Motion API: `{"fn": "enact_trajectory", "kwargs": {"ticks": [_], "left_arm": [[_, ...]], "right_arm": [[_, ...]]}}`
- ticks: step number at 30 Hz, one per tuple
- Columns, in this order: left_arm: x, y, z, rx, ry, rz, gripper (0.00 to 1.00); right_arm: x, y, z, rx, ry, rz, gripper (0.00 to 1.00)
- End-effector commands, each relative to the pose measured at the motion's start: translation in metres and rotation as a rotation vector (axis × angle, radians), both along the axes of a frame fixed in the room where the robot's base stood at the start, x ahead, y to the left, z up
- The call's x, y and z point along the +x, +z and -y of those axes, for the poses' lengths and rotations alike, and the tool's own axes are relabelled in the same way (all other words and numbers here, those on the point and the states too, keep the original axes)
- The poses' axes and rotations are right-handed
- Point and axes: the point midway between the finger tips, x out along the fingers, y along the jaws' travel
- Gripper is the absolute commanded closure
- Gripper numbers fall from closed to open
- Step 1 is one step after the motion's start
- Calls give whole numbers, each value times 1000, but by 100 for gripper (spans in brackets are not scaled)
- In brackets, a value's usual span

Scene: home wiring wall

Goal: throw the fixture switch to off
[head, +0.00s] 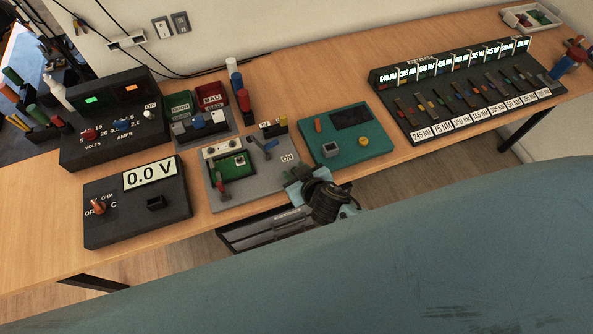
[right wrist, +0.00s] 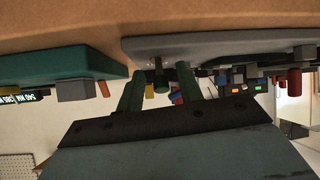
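The grey fixture plate (head: 252,188) lies on the bench in the head view, carrying a green circuit board (head: 232,166), a red-handled clamp (head: 221,190) and a blue-grey lever (head: 264,147). An ON label (head: 288,157) is at its right side. My right gripper (head: 296,177) is at the plate's right front edge, just below that label, and covers whatever is there. In the right wrist view its two fingers (right wrist: 160,92) are apart, with a small dark post (right wrist: 159,73) between or just beyond them. I cannot tell whether they touch it. My left gripper is not in view.
A teal panel (head: 337,152) stands close to the right of the plate. A meter reading 0.0 V (head: 130,215) is to the left, with a power supply (head: 85,150) behind. Red and green bins (head: 209,98) stand behind the plate. Bare bench (head: 300,85) lies further back.

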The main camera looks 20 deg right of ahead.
Motion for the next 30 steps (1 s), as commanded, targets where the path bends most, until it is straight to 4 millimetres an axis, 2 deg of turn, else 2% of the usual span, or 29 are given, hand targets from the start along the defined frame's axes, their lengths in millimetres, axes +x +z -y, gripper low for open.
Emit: {"fn": "enact_trajectory", "kwargs": {"ticks": [8,21,24,30], "left_arm": [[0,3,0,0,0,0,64],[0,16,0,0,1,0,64],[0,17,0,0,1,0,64],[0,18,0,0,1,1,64]], "right_arm": [[-10,6,1,1,0,-2,64],[-81,56,12,1,0,-3,64],[-94,65,14,1,0,-2,64],[-107,75,16,0,0,-1,64]]}}
